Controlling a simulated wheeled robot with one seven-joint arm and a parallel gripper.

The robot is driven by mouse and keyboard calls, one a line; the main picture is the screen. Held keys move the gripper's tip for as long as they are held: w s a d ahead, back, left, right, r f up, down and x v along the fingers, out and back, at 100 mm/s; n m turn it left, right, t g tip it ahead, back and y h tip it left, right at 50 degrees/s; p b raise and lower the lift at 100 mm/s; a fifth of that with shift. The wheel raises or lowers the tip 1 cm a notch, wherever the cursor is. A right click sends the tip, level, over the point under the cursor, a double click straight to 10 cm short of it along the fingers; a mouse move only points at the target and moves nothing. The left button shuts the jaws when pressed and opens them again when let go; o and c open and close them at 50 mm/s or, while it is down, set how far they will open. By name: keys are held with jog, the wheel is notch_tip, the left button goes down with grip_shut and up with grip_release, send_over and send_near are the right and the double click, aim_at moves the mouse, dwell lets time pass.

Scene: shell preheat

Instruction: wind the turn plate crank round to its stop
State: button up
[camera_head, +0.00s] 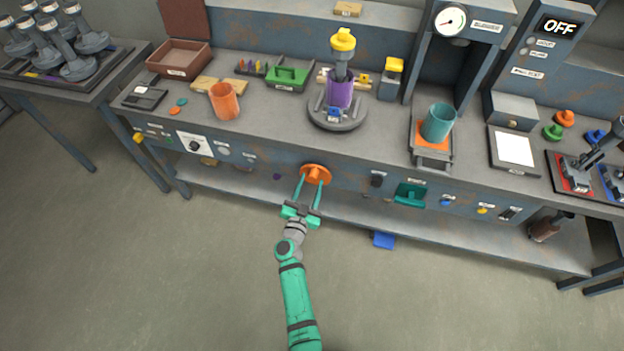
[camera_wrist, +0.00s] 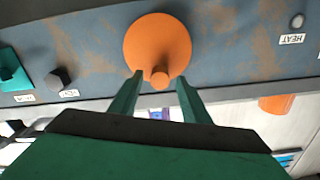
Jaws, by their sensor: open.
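The turn plate crank is an orange disc (camera_head: 316,171) with a small peg handle, on the front panel of the bench below the turn plate. In the wrist view the orange disc (camera_wrist: 157,45) fills the upper middle, and its orange peg (camera_wrist: 159,77) sits at the disc's lower edge. My gripper (camera_head: 309,184) is open, its green fingers pointing at the disc. In the wrist view the fingers (camera_wrist: 158,88) stand on either side of the peg, with a gap on each side. The grey turn plate (camera_head: 337,122) on the bench top carries a purple cylinder (camera_head: 340,90).
On the front panel, a dark knob (camera_head: 377,179) and a teal handle (camera_head: 410,194) lie right of the crank. A lower shelf (camera_head: 240,185) runs beneath the panel. A blue block (camera_head: 383,240) is near the floor. The floor in front is clear.

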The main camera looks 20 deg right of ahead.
jog(key=shift+x, duration=1.15)
jog(key=c, duration=1)
jog(key=shift+c, duration=0.2)
